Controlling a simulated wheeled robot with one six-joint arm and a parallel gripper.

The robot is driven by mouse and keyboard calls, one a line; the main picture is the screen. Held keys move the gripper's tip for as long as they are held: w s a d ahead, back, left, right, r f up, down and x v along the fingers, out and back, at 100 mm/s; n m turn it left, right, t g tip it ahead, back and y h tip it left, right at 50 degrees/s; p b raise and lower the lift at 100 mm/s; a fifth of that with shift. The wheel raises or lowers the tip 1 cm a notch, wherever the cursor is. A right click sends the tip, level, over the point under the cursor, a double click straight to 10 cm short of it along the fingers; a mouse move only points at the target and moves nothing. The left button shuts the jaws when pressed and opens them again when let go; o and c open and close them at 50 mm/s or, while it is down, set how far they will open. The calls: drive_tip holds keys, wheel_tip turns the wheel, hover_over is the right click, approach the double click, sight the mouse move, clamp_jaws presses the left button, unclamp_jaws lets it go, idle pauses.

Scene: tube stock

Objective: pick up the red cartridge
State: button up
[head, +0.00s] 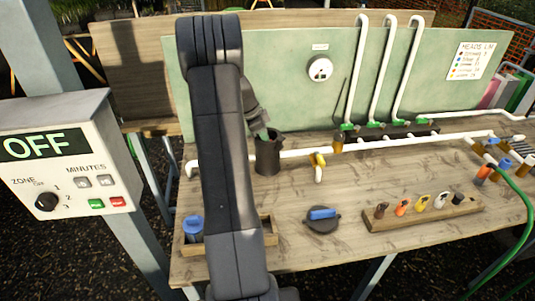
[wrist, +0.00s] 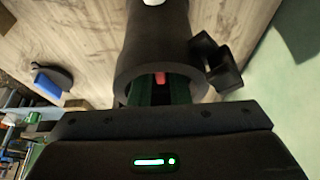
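A small red piece (wrist: 160,78), which looks like the red cartridge, shows deep inside a dark round pot in the wrist view. The pot (wrist: 132,50) has its open mouth facing my gripper; it also stands upright on the bench in the head view (head: 267,158). My gripper (wrist: 160,88) reaches into the mouth with its green fingers on either side of the red piece. In the head view my gripper (head: 263,134) points down into the pot, and its fingertips are hidden. I cannot tell whether the fingers touch the red piece.
A white pipe (head: 360,145) with a yellow valve (head: 319,160) runs close to the pot. A blue-handled knob (head: 322,214) and a wooden rack (head: 430,222) of coloured fittings sit nearer the front. A green backboard (head: 280,95) stands behind. Bare bench lies between them.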

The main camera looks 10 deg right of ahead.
drive_tip(key=shift+c, duration=0.3)
clamp_jaws()
drive_tip(key=shift+r, duration=0.1)
wheel_tip(320, 180, up, 18)
drive_tip(key=b, duration=0.2)
idle(0.3)
idle(0.3)
drive_tip(key=shift+r+p, duration=1.9)
drive_tip(key=shift+r, duration=0.55)
